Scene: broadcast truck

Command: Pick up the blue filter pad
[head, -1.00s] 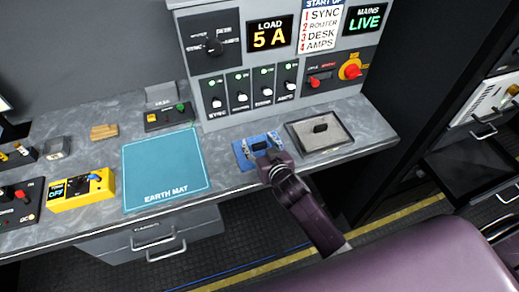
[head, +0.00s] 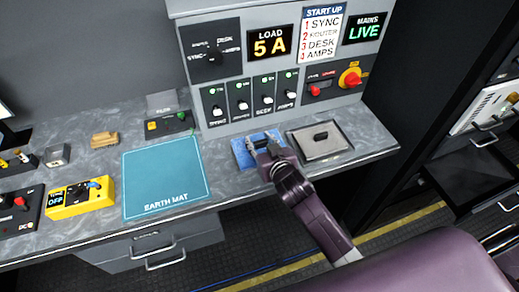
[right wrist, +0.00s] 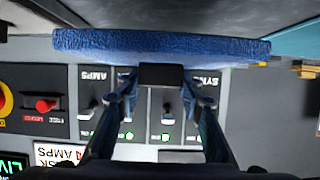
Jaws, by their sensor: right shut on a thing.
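The blue filter pad (head: 244,152) is at the front of the counter, between the earth mat and a metal tray. In the right wrist view the pad (right wrist: 150,43) shows edge-on as a wide, rough blue slab with a black grip block (right wrist: 161,75) on it. My right gripper (head: 266,148) is over the pad and partly hides it. In the right wrist view its fingers (right wrist: 161,82) are closed on the sides of the black block. Whether the pad is clear of the counter is hard to tell. My left gripper is not in view.
The teal earth mat (head: 165,178) lies left of the pad. The metal tray (head: 343,148) with a black-handled plate (head: 320,142) sits close on the right. A switch panel (head: 262,100) rises behind. A yellow meter (head: 80,198) stands at the left.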

